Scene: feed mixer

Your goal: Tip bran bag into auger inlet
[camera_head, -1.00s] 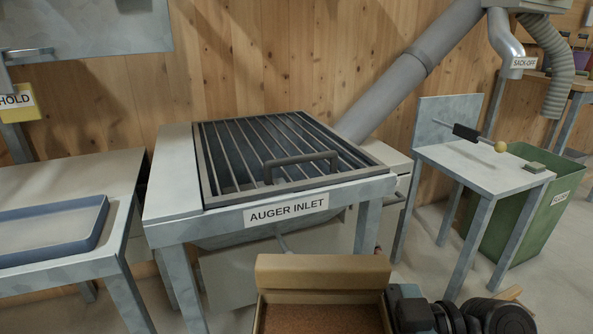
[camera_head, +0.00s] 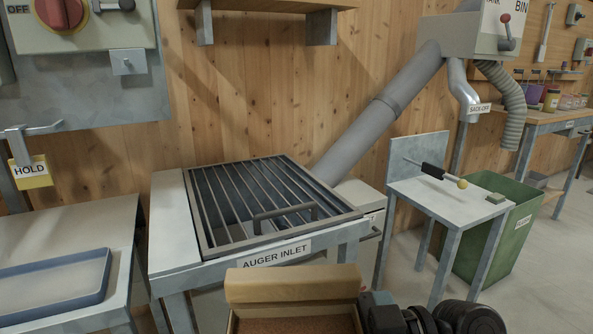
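The bran bag (camera_head: 293,286) is a tan, open-topped bag at the bottom middle of the head view, with brown bran (camera_head: 295,326) inside. Its lower part is cut off by the frame edge. The auger inlet (camera_head: 270,258) is a grey table-like frame beyond the bag, covered by a barred grate (camera_head: 265,205) with a raised handle. The grate lies flat over the opening. My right gripper (camera_head: 372,312) is at the bag's right side, close against it. Its fingers are hidden, so I cannot tell its grip. My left gripper is not in view.
A table with a blue-rimmed tray (camera_head: 50,290) stands left, below a yellow HOLD tag (camera_head: 30,173) and a switch box (camera_head: 85,20). At right are a small metal table (camera_head: 450,200) with a lever and a green bin (camera_head: 495,235). A sloping pipe (camera_head: 375,115) rises behind the inlet.

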